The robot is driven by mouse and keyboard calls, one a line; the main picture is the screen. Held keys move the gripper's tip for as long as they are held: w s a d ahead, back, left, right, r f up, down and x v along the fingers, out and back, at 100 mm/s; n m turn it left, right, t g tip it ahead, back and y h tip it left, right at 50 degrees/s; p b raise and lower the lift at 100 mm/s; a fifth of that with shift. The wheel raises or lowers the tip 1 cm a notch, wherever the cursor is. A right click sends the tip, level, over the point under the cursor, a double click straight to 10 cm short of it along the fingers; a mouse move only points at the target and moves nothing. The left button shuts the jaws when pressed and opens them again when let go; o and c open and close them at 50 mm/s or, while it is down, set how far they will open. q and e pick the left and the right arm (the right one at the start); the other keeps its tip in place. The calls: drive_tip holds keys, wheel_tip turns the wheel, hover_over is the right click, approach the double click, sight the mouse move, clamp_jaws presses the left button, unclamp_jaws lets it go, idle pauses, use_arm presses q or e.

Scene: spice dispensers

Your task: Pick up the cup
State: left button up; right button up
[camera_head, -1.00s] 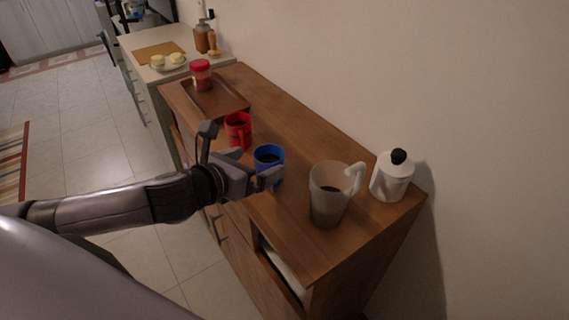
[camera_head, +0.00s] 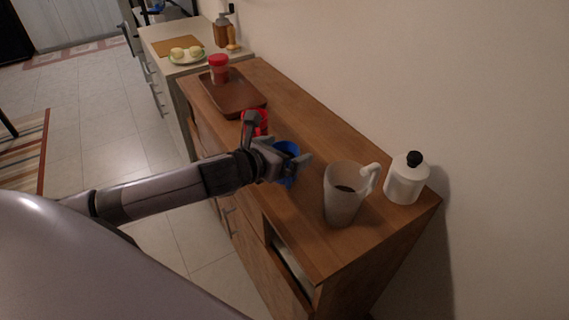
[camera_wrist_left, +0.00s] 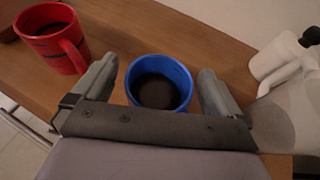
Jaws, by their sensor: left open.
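A blue cup (camera_head: 287,151) with dark contents stands on the wooden cabinet, partly hidden behind my left gripper (camera_head: 279,155) in the head view. In the left wrist view the blue cup (camera_wrist_left: 159,83) sits between the two fingers of the left gripper (camera_wrist_left: 160,90). The gripper is open, with visible gaps between each finger and the cup. A red cup (camera_head: 262,118) stands beside it, mostly hidden by the gripper in the head view. The red cup (camera_wrist_left: 52,36) and its handle show at upper left in the wrist view. My right gripper is not in view.
On the wooden cabinet (camera_head: 300,258) stand a translucent pitcher (camera_head: 342,200), a white canister with a black knob (camera_head: 407,180), a brown tray (camera_head: 236,96) and a red-lidded jar (camera_head: 219,70). A wall borders the right side. A light counter (camera_head: 160,38) lies beyond.

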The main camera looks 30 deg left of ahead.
use_arm(q)
drive_tip(key=c, duration=1.3)
drive_tip(key=shift+r, duration=0.2)
